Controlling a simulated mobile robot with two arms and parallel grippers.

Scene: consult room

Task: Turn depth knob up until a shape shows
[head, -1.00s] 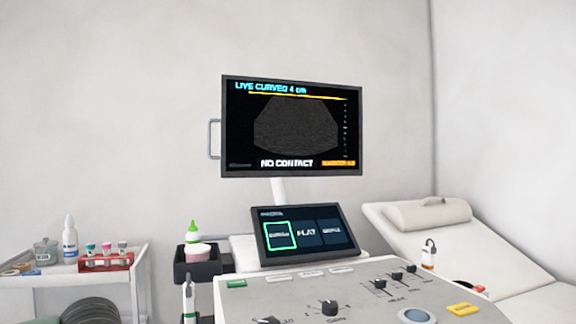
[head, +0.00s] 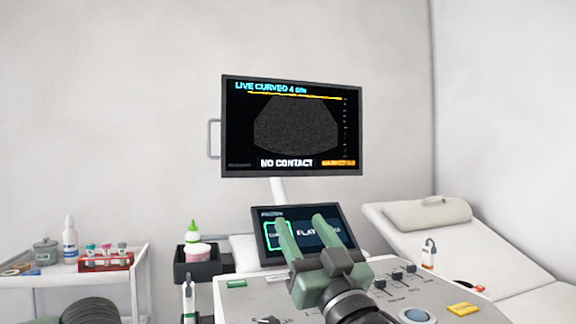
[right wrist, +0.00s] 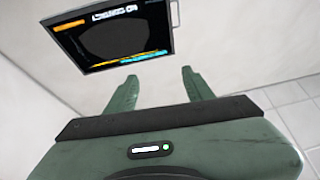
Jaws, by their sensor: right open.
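The monitor (head: 291,125) reads "LIVE CURVED 4 cm" and "NO CONTACT" and shows a dark grey fan with no distinct shape in it. It also shows upside down in the right wrist view (right wrist: 112,35). On the console (head: 245,296), a dark knob (head: 268,320) is cut by the bottom edge; its label is too small to read. My right gripper (head: 306,234) is open and empty above the console's middle, fingers pointing up toward the small touch screen (head: 270,250). Its two fingers stand apart in the right wrist view (right wrist: 159,82). It hides another console knob. My left gripper is out of view.
Several sliders (head: 395,279) and a yellow button (head: 463,309) are on the console's right. A dark holder (head: 197,270) with a green-capped bottle (head: 192,232) stands left of the console. A white cart (head: 140,270) is far left, an exam couch (head: 480,250) right.

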